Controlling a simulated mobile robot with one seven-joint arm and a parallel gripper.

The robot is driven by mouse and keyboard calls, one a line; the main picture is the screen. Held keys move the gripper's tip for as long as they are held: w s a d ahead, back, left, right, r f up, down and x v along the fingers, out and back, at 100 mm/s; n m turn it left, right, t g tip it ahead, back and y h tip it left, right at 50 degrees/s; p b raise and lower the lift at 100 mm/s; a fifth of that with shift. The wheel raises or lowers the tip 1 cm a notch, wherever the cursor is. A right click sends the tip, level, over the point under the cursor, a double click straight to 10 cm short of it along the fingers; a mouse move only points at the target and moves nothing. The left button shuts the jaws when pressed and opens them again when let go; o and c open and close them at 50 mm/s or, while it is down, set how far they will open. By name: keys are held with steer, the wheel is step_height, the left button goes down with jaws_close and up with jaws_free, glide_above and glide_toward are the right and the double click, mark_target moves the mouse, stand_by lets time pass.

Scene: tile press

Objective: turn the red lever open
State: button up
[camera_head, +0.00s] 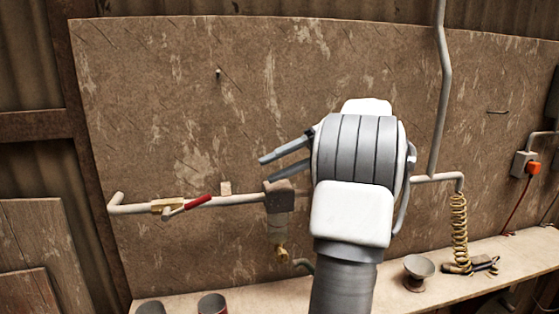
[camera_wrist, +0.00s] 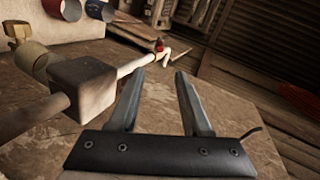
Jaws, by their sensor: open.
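The red lever (camera_head: 198,201) is on a brass valve (camera_head: 163,205) in a pale horizontal pipe (camera_head: 235,199) on the back board. In the head view it slants slightly upward to the right, close to the pipe's line. In the wrist view a small red part, apparently the lever (camera_wrist: 159,46), shows beyond the fingertips. My gripper (camera_head: 262,169) is open and empty, up and right of the lever and apart from it. Its two fingers (camera_wrist: 158,76) are spread in the wrist view with nothing between them.
A brownish block (camera_head: 278,190) with a clear bowl below sits on the pipe right of the lever, also near the fingers in the wrist view (camera_wrist: 84,83).

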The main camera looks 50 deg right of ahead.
steer(key=shift+s+d+r, duration=0.15)
steer(key=shift+s+d, duration=0.05)
steer(key=shift+d, duration=0.1)
steer(key=shift+w+a, duration=0.1)
steer(key=shift+c, duration=1.1)
steer(key=w+a+r+n+g+h+p, duration=0.1)
steer(key=a+n, duration=0.1)
steer(key=w+a+r+n+g+h+p, duration=0.1)
steer(key=a+n, duration=0.1)
steer(key=w+a+r+n+h, duration=0.1)
steer(key=a+r+n, duration=0.1)
steer(key=a+n, duration=0.1)
steer(key=shift+w+a+g+p, duration=0.1)
steer(key=shift+w+g+p, duration=0.3)
jaws_close()
steer(key=w+a+r+n+h+p, duration=0.2)
steer(key=a+r+n+h, duration=0.35)
steer(key=n, duration=0.45)
glide_above(188, 205)
steer(key=s, duration=0.1)
step_height(188, 205, down, 9)
steer(key=shift+s+d+f+g, duration=0.15)
steer(key=shift+d+f, duration=0.15)
steer(key=shift+f, duration=0.25)
steer(key=shift+s+d+f+g, duration=0.1)
steer(key=shift+d+f, duration=0.25)
steer(key=shift+f, duration=0.25)
steer(key=shift+s+d+f+g, duration=0.15)
steer(key=shift+d+f, duration=0.15)
steer(key=shift+f, duration=0.25)
